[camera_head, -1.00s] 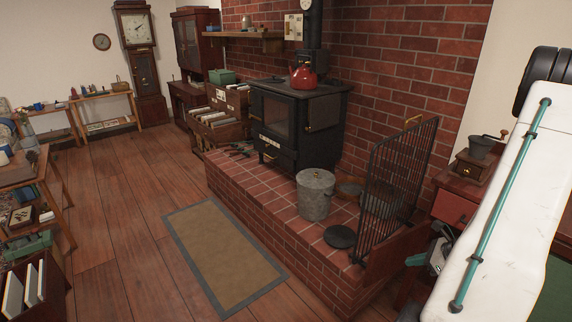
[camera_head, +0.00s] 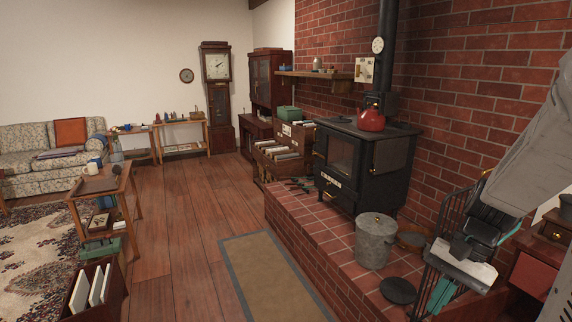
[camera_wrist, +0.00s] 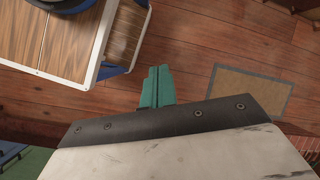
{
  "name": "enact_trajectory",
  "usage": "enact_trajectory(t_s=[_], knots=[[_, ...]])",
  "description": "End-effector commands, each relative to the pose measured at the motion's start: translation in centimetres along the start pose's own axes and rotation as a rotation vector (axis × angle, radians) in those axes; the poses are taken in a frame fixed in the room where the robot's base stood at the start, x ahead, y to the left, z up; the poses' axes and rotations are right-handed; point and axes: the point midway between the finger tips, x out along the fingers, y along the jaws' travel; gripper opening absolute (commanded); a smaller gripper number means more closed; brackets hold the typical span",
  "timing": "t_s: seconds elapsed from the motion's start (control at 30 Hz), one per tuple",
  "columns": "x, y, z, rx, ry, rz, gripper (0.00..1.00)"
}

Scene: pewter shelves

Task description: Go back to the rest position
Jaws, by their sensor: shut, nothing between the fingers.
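My gripper (camera_head: 441,295) shows at the lower right of the head view, with teal fingers in front of the black fire screen (camera_head: 460,225). In the wrist view the teal fingers (camera_wrist: 157,84) lie close together over the wooden floor, shut with nothing held. My grey and white arm comes in from the right edge of the head view and covers part of the screen and the brick wall.
A brick hearth (camera_head: 315,235) carries a black stove (camera_head: 345,155), a red kettle (camera_head: 371,120) and a metal bucket (camera_head: 375,242). A mat (camera_head: 270,275) lies before it. A white-edged table (camera_wrist: 97,55) is beside my gripper. Open floor (camera_head: 190,205) lies left of the hearth.

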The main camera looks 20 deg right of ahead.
Motion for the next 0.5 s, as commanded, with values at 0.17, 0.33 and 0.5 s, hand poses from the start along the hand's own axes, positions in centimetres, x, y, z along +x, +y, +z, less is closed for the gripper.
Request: enact_trajectory(t_s=[0.17, 0.33, 0.5], knots=[[-1.6, -1.7, 5.8, -0.313, 0.099, 0.185, 0.0], [-2.7, -2.5, 10.5, -0.577, 0.212, 0.316, 0.0], [-3.5, -3.4, 14.4, -0.8, 0.335, 0.367, 0.0]])
